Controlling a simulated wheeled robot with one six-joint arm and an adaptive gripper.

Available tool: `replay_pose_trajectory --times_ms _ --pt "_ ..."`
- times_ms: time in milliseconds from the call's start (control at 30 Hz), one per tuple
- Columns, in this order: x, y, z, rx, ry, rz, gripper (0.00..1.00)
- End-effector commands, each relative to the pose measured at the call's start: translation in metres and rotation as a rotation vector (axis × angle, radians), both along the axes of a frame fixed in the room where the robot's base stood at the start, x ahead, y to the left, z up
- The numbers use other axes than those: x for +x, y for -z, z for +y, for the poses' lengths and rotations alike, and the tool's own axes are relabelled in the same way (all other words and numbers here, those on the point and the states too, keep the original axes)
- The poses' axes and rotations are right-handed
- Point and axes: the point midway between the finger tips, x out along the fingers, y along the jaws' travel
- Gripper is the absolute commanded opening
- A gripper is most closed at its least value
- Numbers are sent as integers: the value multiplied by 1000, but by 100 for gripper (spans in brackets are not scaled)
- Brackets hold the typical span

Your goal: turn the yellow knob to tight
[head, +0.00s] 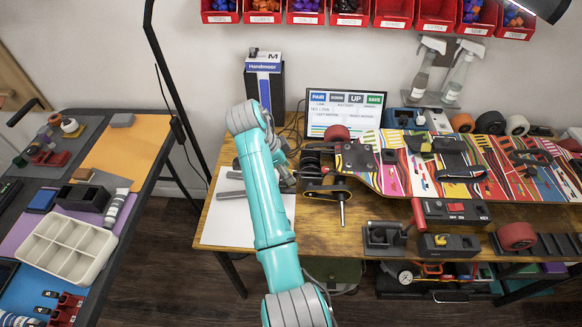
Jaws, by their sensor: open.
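The yellow knob (440,240) is small and sits on a dark block (456,246) at the front edge of the wooden workbench. Its exact turn cannot be read at this size. My gripper (288,182) is small and dark, partly hidden by my teal arm. It is over the left part of the bench, beside the white sheet (225,222), well to the left of the knob and apart from it. I see nothing held in it.
A colourful skateboard deck (395,172) lies behind the knob. A red and black device (455,210) stands just behind it, a dark holder (385,234) to its left, a red wheel (516,236) to its right. A black clamp with a handle (328,188) stands between gripper and knob.

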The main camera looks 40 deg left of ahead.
Motion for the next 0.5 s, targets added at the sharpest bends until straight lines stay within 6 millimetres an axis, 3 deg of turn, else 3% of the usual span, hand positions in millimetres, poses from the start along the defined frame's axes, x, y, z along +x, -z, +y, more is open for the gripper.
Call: replay_pose_trajectory --times_ms 167,367,500 --pt "0 0 0 0 0 0 51" --pt "0 0 0 0 0 0 1" --pt "0 0 0 0 -1 0 0"
